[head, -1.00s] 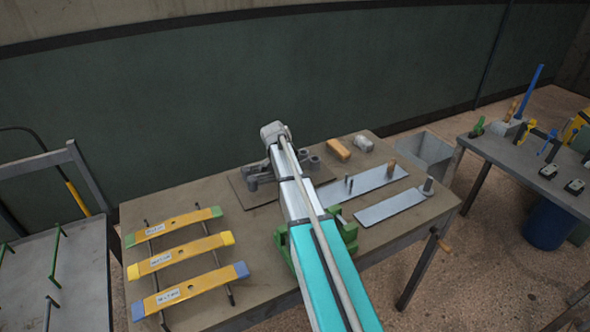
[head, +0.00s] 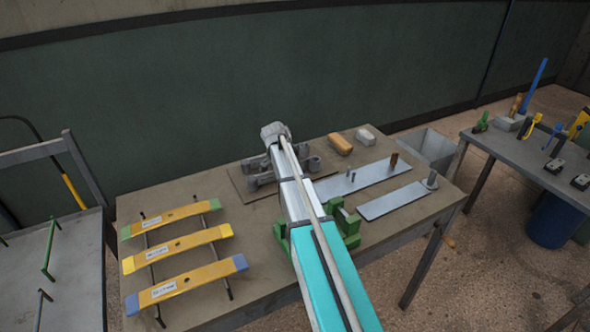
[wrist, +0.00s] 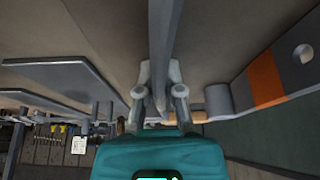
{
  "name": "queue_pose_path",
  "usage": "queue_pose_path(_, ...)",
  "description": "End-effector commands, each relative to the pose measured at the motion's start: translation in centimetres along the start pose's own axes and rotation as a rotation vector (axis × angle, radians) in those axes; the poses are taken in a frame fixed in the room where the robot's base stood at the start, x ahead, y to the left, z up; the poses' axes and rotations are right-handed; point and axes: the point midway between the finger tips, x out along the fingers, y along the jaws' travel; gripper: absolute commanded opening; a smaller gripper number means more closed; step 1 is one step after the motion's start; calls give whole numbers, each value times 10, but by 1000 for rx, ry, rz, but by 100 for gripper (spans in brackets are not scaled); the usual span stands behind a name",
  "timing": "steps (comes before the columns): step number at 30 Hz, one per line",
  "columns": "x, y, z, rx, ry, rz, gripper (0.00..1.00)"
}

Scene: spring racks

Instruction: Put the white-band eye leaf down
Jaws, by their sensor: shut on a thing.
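My gripper (wrist: 160,95) is shut on a long grey bar (wrist: 164,40), taken to be the white-band eye leaf. The bar shows almost edge-on between the two fingers in the wrist view and runs to the top of the picture. No white band or eye shows on it there. In the head view my own arm runs up the middle over the bench, and I cannot make out the fingers.
Three yellow leaves (head: 175,250) with coloured ends lie across bars at the bench's left. Grey plates (head: 398,200) with pegs lie at right, past a green clamp (head: 349,222). A grey casting (head: 262,178) stands behind. An orange-banded grey piece (wrist: 266,80) shows at wrist-view right.

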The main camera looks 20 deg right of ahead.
Motion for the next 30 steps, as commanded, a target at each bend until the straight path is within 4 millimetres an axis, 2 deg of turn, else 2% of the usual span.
queue_pose_path(6, 2, 0, 1, 0, 1, 0, 0)
queue_pose_path(7, 2, 0, 1, 0, 0, 0, 15)
queue_pose_path(12, 1, 0, 0, 0, 0, 0, 44)
queue_pose_path(23, 1, 0, 0, 0, 0, 0, 44)
queue_pose_path(30, -6, 0, -1, 0, 0, 0, 44)
